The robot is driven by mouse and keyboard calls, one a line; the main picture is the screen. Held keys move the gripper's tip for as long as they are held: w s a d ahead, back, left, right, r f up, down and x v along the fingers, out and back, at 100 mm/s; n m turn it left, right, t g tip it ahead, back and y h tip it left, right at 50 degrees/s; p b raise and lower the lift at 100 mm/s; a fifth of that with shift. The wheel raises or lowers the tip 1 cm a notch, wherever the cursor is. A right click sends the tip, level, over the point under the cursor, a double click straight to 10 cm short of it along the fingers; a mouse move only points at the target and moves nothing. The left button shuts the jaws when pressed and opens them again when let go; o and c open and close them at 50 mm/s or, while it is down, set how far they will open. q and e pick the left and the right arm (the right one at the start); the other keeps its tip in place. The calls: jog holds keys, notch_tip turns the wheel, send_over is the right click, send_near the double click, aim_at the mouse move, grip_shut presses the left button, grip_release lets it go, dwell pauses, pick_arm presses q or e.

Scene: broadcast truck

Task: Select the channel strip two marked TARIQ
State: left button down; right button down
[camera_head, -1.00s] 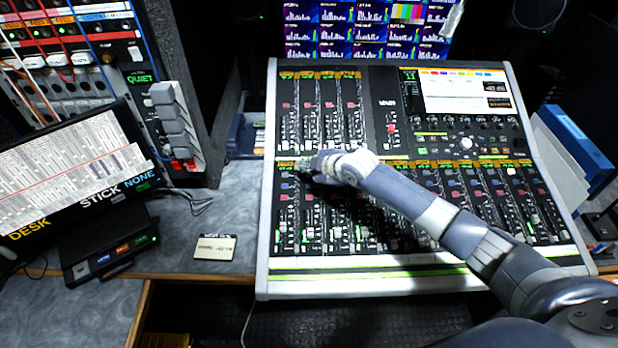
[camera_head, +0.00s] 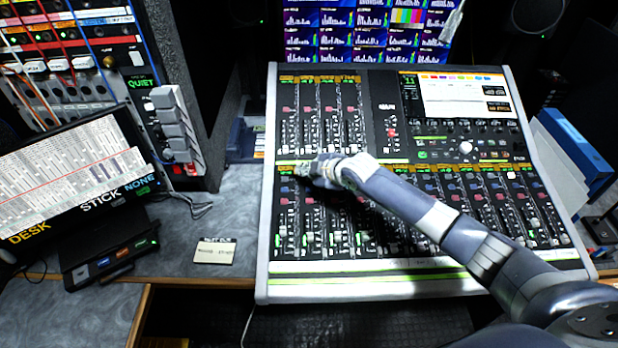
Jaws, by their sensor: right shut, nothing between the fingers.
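The mixing console (camera_head: 262,245) stands on the desk, with an upper bank of channel strips at its left and a long lower bank across its front. My right gripper (camera_head: 303,172) is shut and empty. It is at the top of the lower bank's leftmost strips, near their scribble labels, with my right arm reaching in from the lower right. The gripper and forearm hide part of the labels and buttons there. The strip labels are too small to read, so I cannot tell which one says TARIQ, nor whether the fingertips touch the panel. My left gripper is not in view.
A tilted screen (camera_head: 70,185) reading DESK, STICK, NONE stands at left beside a patch rack (camera_head: 75,60). A small card (camera_head: 214,253) lies on the bare grey desk left of the console. A blue binder (camera_head: 575,155) stands at right. Monitors (camera_head: 330,30) are behind.

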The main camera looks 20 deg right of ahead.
jog(key=shift+f, duration=0.1)
jog(key=shift+f, duration=0.3)
jog(key=shift+w+f+b, duration=0.1)
jog(key=shift+f+b, duration=0.35)
jog(key=shift+b, duration=0.1)
dwell(0.7)
jog(key=shift+r, duration=0.15)
jog(key=shift+r+p, duration=0.7)
jog(key=shift+p, duration=0.25)
jog(key=r+p, duration=0.2)
jog(key=s+r+p, duration=0.1)
jog(key=r+p, duration=0.2)
dwell(0.4)
